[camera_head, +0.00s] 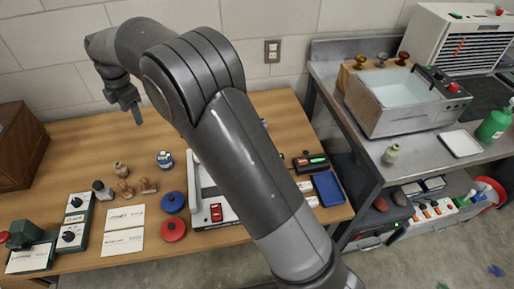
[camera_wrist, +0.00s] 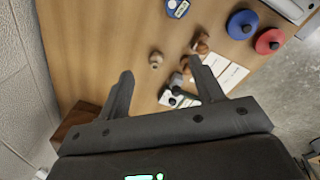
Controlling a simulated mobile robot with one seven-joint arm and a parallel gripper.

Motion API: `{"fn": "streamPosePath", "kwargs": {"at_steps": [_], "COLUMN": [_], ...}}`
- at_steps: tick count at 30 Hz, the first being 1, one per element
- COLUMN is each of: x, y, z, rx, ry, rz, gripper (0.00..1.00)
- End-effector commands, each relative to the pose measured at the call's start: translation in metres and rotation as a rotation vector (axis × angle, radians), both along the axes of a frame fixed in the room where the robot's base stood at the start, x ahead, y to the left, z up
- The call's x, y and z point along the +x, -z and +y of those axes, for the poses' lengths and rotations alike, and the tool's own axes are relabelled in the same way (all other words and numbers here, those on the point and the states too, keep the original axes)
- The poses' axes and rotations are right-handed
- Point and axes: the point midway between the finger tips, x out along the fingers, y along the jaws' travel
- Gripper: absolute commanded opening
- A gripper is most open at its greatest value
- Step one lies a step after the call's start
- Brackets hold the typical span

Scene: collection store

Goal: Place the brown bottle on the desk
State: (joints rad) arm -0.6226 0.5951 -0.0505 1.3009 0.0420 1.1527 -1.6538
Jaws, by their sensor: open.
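The wooden desk (camera_head: 75,150) stands against the wall at the left in the head view; its top fills much of the wrist view (camera_wrist: 95,40). A small tan-brown, bottle-like thing (camera_head: 121,169) stands on it, left of a blue-labelled jar (camera_head: 165,159). It also shows in the wrist view (camera_wrist: 156,60); I cannot tell for sure that it is the brown bottle. My gripper (camera_head: 131,112) is raised above the back of the desk. In the wrist view its fingers (camera_wrist: 161,70) are apart with nothing held between them.
Wooden stamps (camera_head: 125,189), white cards (camera_head: 123,230) and blue (camera_head: 172,202) and red (camera_head: 173,230) discs crowd the desk's front. A brown box (camera_head: 18,145) stands at its left end. A metal bench (camera_head: 420,160) at the right holds a pale bottle (camera_head: 391,153). The desk's back left is clear.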

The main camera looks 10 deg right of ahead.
Motion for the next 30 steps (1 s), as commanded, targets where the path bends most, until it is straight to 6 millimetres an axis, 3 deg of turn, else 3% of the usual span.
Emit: {"fn": "streamPosePath", "kwargs": {"at_steps": [1,6,15,23,30], "x": [-0.003,-0.022,-0.085,-0.161,-0.238], "y": [-0.019,-0.067,-0.122,-0.139,-0.130], "z": [-0.023,-0.093,-0.205,-0.285,-0.339], "rx": [0.016,0.069,0.178,0.289,0.411], "ry": [0.082,0.373,0.879,1.307,1.694], "rz": [-0.010,-0.036,-0.077,-0.109,-0.138], "gripper": [0.61,0.61,0.61,0.61,0.61]}}
